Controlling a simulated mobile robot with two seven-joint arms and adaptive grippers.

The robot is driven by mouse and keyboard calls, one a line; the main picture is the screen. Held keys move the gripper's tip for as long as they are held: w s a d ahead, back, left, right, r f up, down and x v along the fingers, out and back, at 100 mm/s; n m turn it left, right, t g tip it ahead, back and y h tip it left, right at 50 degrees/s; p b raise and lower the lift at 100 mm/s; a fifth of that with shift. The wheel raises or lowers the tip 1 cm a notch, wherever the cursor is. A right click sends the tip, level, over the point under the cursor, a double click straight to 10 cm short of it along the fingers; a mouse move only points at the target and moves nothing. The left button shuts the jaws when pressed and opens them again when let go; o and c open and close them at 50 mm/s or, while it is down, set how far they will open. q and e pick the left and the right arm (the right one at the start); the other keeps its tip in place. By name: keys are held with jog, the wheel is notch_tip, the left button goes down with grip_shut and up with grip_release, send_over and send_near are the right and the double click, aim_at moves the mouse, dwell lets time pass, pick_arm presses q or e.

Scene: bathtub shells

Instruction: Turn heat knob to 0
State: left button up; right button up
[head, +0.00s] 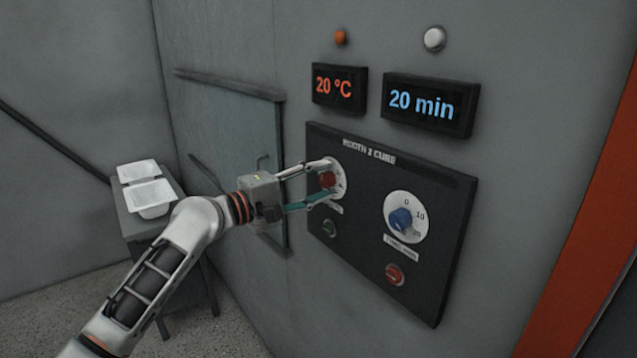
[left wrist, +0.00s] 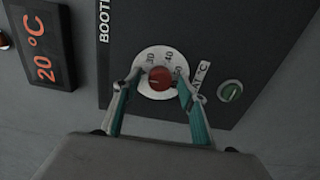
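The red heat knob (head: 327,180) sits on a white dial on the dark control panel (head: 350,240). In the left wrist view the knob (left wrist: 160,78) has a dial marked 30, 40 and another number that is partly covered. The orange display (head: 339,88) reads 20 °C. My left gripper (head: 322,182) is at the heat dial, with one finger on each side of the knob. My right gripper is not in view.
A blue knob (head: 401,219) with its own dial is on the right, under a blue display (head: 428,104) reading 20 min. A green button (head: 330,228) and a red button (head: 394,273) are lower on the panel. White shells (head: 147,190) rest on a stand at left.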

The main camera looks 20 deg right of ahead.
pick_arm(q)
jog(key=shift+a, duration=0.1)
jog(key=v, duration=1.1)
jog(key=shift+s+a, duration=0.15)
jog(key=shift+a, duration=0.25)
jog(key=s+a+f+t+y, duration=0.2)
jog(key=a+f+y, duration=0.15)
jog(key=f, duration=0.75)
jog(key=s+a+f+m+t+y, duration=0.15)
jog(key=a+f, duration=0.35)
jog(key=f, duration=0.6)
jog(key=s+a+f+t+y, duration=0.25)
jog(key=a+f, duration=0.25)
jog(key=f, duration=0.5)
jog(key=s+a+f+m+g+y, duration=0.1)
jog(key=s+a+f+m+y, duration=0.2)
jog(key=s+a+f, duration=0.5)
jog(key=s+a+f+m+y, duration=0.3)
jog(key=s+a+f, duration=0.6)
jog(key=s+f, duration=0.3)
jog(key=s+y, duration=0.1)
jog(key=s, duration=0.2)
jog(key=shift+m+g, duration=0.35)
jog(key=shift+g, duration=0.05)
